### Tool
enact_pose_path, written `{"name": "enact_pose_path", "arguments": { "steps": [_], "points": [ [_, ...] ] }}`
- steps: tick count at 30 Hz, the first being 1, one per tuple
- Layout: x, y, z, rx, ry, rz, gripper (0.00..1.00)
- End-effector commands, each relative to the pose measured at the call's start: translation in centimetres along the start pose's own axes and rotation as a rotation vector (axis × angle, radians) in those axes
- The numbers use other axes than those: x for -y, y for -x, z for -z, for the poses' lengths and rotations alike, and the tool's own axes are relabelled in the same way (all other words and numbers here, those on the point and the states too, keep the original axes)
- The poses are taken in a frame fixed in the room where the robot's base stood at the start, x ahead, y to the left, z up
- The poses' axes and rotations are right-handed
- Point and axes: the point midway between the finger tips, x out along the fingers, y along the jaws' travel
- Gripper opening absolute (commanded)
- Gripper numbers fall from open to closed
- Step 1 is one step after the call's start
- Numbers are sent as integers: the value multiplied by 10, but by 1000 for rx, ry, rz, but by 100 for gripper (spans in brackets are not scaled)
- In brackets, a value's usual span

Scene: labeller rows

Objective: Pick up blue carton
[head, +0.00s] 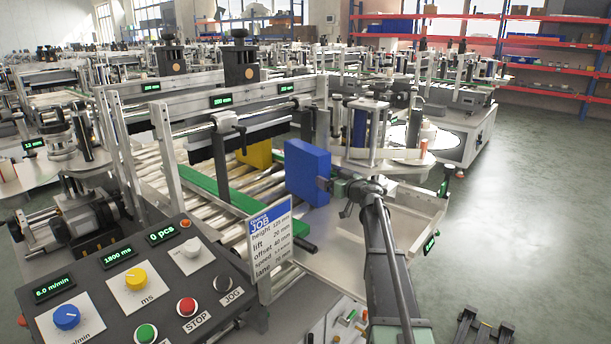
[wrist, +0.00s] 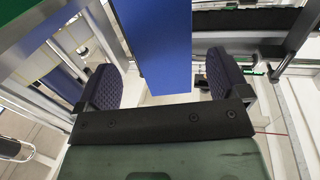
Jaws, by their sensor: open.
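The blue carton (head: 308,172) stands upright at the near end of the roller conveyor, on the right of the green rail. My gripper (head: 338,190) is right beside it, at its right side in the head view. In the wrist view my gripper (wrist: 163,90) is open, with one dark ribbed finger pad on each side of the blue carton (wrist: 155,45). The carton's lower end reaches between the pads, and gaps show on both sides. The carton's far side is hidden.
A yellow carton (head: 255,153) stands on the rollers behind the blue one. A green rail (head: 203,183) runs along the conveyor. A job sign (head: 270,238) and a control panel (head: 140,285) stand in front. A pale tray (head: 400,222) lies to the right.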

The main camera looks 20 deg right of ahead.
Motion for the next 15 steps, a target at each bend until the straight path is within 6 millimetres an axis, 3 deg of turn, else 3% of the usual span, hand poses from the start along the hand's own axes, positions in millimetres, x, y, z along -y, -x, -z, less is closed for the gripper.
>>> {"name": "enact_pose_path", "arguments": {
  "steps": [2, 8, 15],
  "points": [
    [-1, -15, 0, 0, 0, 2, 94],
    [1, -23, 0, 1, 0, 1, 94],
    [2, -66, 0, 1, 0, 1, 94]
  ]
}}
